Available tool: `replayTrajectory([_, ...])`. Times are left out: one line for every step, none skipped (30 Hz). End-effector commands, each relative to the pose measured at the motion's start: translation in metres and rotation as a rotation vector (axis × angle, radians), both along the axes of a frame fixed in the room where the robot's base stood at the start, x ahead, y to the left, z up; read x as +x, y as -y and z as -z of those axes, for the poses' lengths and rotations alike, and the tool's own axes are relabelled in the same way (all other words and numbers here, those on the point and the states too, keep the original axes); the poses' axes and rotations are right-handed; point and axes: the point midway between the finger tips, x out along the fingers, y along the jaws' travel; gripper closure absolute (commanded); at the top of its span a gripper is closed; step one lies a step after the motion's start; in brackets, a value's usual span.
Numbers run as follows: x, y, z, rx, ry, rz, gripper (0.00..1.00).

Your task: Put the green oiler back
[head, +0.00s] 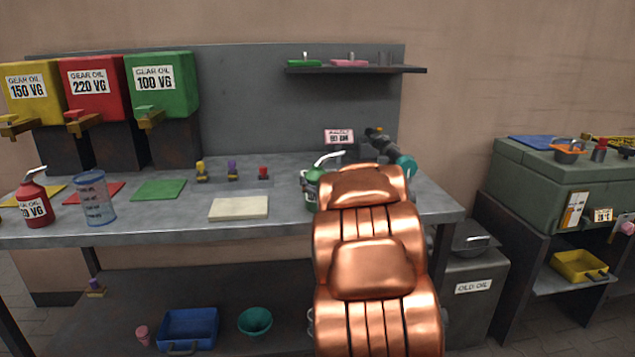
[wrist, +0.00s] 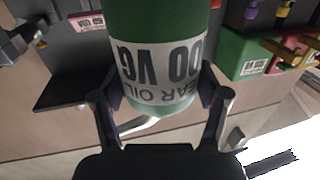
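The green oiler (head: 314,188), with a silver spout and a white label, shows over the right part of the bench, partly hidden behind my copper arm. In the wrist view the green oiler (wrist: 150,25) fills the middle, upside down in the picture. My gripper (wrist: 162,95) has one finger on each side of it, against its body near the label, shut on it. Whether its base touches the bench is hidden. A bare green mat (head: 158,190) lies on the bench to the left, below the green gear oil tank (head: 162,85) marked 100 VG.
A red oiler (head: 34,205), a clear measuring jug (head: 96,200), a red mat (head: 92,193) and a cream pad (head: 238,208) are on the bench. Small coloured items (head: 232,171) stand behind. A wall shelf (head: 355,70) is above; a dark pump-like tool (head: 384,146) is behind my arm.

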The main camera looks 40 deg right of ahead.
Motion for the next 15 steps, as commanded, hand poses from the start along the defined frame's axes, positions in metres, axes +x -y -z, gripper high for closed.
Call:
replayTrajectory([0.0, -0.0001, -0.0004, 0.0, 0.0, 0.0, 0.19])
replayTrajectory([0.0, -0.0001, -0.0002, 0.0, 0.0, 0.0, 0.16])
replayTrajectory([0.0, -0.0001, -0.0003, 0.0, 0.0, 0.0, 0.11])
replayTrajectory([0.0, -0.0001, -0.0003, 0.0, 0.0, 0.0, 0.08])
replayTrajectory([0.0, -0.0001, -0.0002, 0.0, 0.0, 0.0, 0.05])
replayTrajectory([0.0, -0.0001, -0.0002, 0.0, 0.0, 0.0, 0.03])
replayTrajectory([0.0, -0.0001, -0.0001, 0.0, 0.0, 0.0, 0.03])
replayTrajectory([0.0, -0.0001, -0.0001, 0.0, 0.0, 0.0, 0.03])
replayTrajectory([0.0, -0.0001, -0.0001, 0.0, 0.0, 0.0, 0.03])
replayTrajectory([0.0, -0.0001, 0.0, 0.0, -0.001, 0.0, 0.03])
replayTrajectory([0.0, -0.0001, 0.0, 0.0, -0.001, 0.0, 0.03])
replayTrajectory([0.0, -0.0001, 0.0, 0.0, -0.001, 0.0, 0.03])
replayTrajectory([0.0, -0.0001, 0.0, 0.0, -0.001, 0.0, 0.03])
replayTrajectory([0.0, 0.0, -0.0001, 0.0, 0.0, 0.0, 0.03])
replayTrajectory([0.0, -0.0001, -0.0006, 0.0, 0.0, 0.0, 0.03])
